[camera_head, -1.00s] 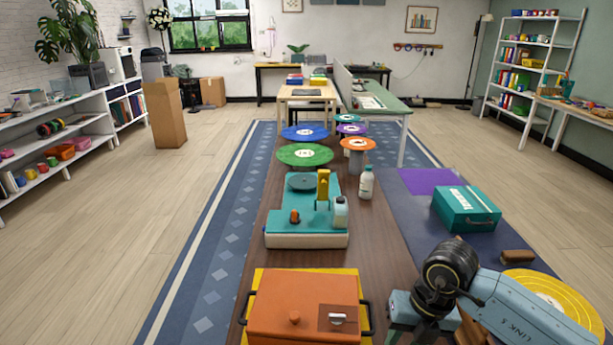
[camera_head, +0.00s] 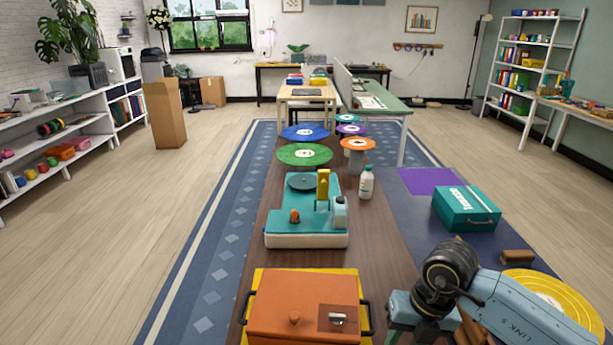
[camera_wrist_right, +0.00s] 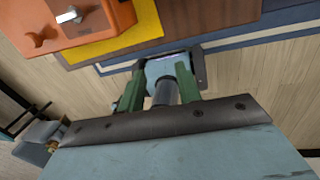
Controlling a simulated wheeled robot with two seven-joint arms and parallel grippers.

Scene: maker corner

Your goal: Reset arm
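My right arm comes in from the lower right of the head view, with its blue-grey link and dark joint over the right side of the table. My right gripper (camera_wrist_right: 169,68) shows in the right wrist view, with green fingers and dark tips apart. A pale blue shape and a dark cylinder show between or behind the fingers; I cannot tell what they are. The orange box (camera_head: 300,300) lies on a yellow mat (camera_head: 347,282), to the left of my right arm. It also shows at the top left of the wrist view (camera_wrist_right: 88,22). My left gripper is out of view.
A teal and white machine (camera_head: 306,240) and a white bottle (camera_head: 366,184) stand beyond the orange box. A teal case (camera_head: 466,208), a brown block (camera_head: 517,257) and a yellow disc (camera_head: 570,293) lie at the right. Several coloured round discs, including a green one (camera_head: 304,154), stand farther back.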

